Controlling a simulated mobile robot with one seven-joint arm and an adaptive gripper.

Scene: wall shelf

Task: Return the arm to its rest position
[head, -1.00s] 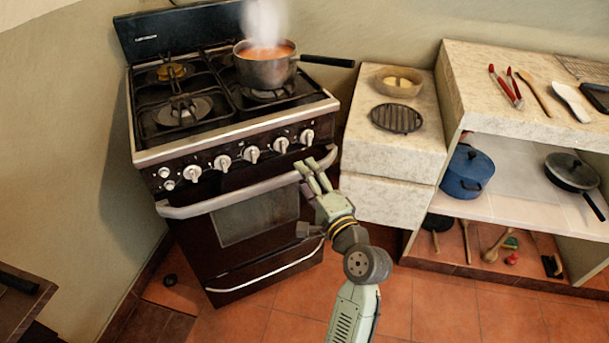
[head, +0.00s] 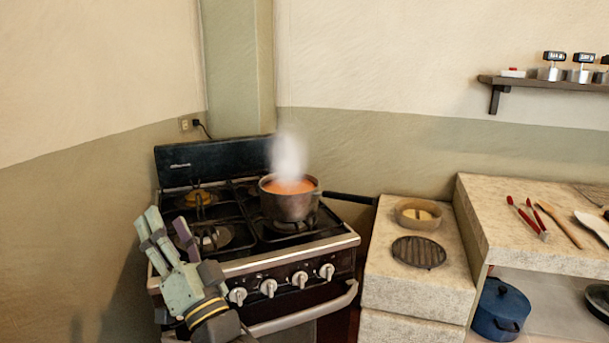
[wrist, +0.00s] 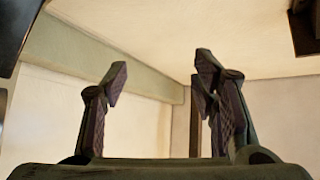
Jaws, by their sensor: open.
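My gripper (head: 168,238) is raised at the front left of the stove in the head view, its fingers pointing up. It is open and empty. In the wrist view the two fingers of my gripper (wrist: 160,85) stand apart with only wall and ceiling behind them. My gripper hides the left part of the stove front and some of its knobs. Most of my arm is below the head view.
The stove (head: 270,262) carries a steaming pot (head: 290,204) of orange liquid, its handle pointing right. A stone counter (head: 385,285) holds a bowl (head: 418,213) and a round trivet (head: 419,252). A wall shelf (head: 540,84) with jars is at upper right. Air above the stove's left is free.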

